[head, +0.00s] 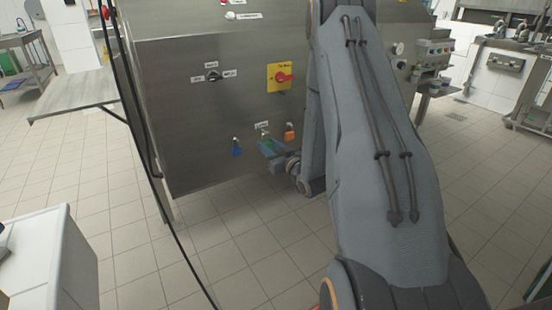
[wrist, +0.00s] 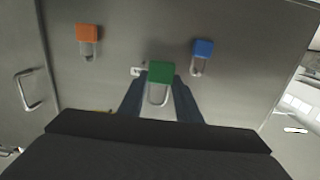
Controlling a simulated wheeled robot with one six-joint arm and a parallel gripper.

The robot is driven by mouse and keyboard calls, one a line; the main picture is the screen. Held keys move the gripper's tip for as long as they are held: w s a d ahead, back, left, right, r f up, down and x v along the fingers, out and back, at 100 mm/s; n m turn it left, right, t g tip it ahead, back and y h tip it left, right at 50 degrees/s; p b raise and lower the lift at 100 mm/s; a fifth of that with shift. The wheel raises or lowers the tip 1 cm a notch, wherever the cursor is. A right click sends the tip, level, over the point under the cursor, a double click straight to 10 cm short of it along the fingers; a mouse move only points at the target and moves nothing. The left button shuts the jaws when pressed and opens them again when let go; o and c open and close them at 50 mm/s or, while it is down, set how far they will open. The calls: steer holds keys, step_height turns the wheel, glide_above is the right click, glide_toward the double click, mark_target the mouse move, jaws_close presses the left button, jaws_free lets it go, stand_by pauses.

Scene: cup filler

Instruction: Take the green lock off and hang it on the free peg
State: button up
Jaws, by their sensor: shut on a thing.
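The green lock (wrist: 160,72) is between the two dark blue fingers of my gripper (wrist: 160,92) in the wrist view, its shackle pointing down in that picture. My gripper is shut on it, close to the steel panel. In the head view the gripper (head: 272,149) is at the panel's lower part, and the green lock (head: 268,144) shows only as a small patch. A small pale fitting (wrist: 137,70) is just left of the lock in the wrist view. I cannot tell whether the lock's shackle is still around a peg.
An orange lock (head: 289,131) and a blue lock (head: 237,149) hang on either side of my gripper. Both show in the wrist view, orange (wrist: 88,34) left and blue (wrist: 202,48) right. A yellow plate with a red switch (head: 283,77) is above. Tiled floor in front is clear.

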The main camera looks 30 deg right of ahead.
steer(key=d+f, duration=0.2)
steer(key=d, duration=0.2)
steer(key=shift+w+a+f+b, duration=0.1)
steer(key=shift+w+f+b, duration=0.15)
steer(key=shift+w+b, duration=0.95)
steer(key=shift+w+a+f+b, duration=0.1)
steer(key=shift+w+f+b, duration=0.35)
steer(key=shift+w, duration=1.2)
steer(key=shift+w+a+f+b, duration=0.1)
steer(key=shift+w+b, duration=0.9)
steer(key=shift+w, duration=0.45)
steer(key=o, duration=1.2)
